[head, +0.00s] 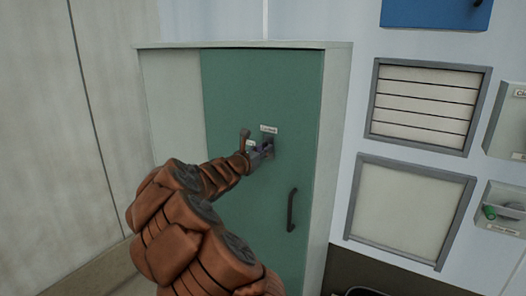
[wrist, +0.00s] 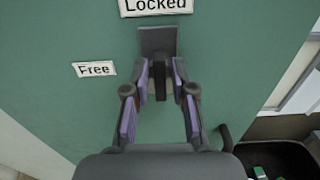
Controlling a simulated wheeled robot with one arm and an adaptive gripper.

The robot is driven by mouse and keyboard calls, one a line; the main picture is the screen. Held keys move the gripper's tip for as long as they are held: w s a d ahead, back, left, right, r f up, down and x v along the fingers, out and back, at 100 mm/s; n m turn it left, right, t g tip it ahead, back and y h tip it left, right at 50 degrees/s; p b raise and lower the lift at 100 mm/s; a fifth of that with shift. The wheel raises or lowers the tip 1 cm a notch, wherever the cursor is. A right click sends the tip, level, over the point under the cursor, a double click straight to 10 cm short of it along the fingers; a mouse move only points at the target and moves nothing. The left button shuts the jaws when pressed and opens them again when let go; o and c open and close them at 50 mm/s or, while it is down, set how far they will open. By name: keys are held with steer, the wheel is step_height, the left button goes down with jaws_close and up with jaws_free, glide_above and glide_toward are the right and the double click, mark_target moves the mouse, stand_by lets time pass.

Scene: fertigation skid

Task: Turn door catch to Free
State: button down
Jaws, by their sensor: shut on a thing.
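The door catch (wrist: 160,82) is a dark upright tab in front of a dark square plate (wrist: 157,38) on the green door (head: 225,95). It is upright in the wrist view, in line with the "Locked" label (wrist: 155,5) above. The "Free" label (wrist: 94,69) is to the left of the catch. My gripper (wrist: 161,76) has its two fingers on both sides of the catch and is shut on it. In the head view my gripper (head: 263,152) is at the door, and it mostly hides the catch.
A dark door handle (head: 291,210) stands out below and right of the catch. Framed panels (head: 424,101) and small wall bins (head: 503,209) are to the right of the cabinet. A dark bin (wrist: 275,158) shows low on the right in the wrist view.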

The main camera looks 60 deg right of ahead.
steer(key=shift+f+b, duration=0.1)
steer(key=shift+b, duration=0.2)
steer(key=m+b, duration=0.6)
steer(key=b, duration=0.1)
steer(key=m+b, duration=0.5)
steer(key=b, duration=0.3)
steer(key=m+b, duration=0.6)
steer(key=b, duration=0.2)
steer(key=shift+s+f+m, duration=0.2)
steer(key=shift+f+m, duration=0.1)
steer(key=shift+r, duration=0.15)
steer(key=c, duration=1.2)
jaws_free()
steer(key=shift+a, duration=0.15)
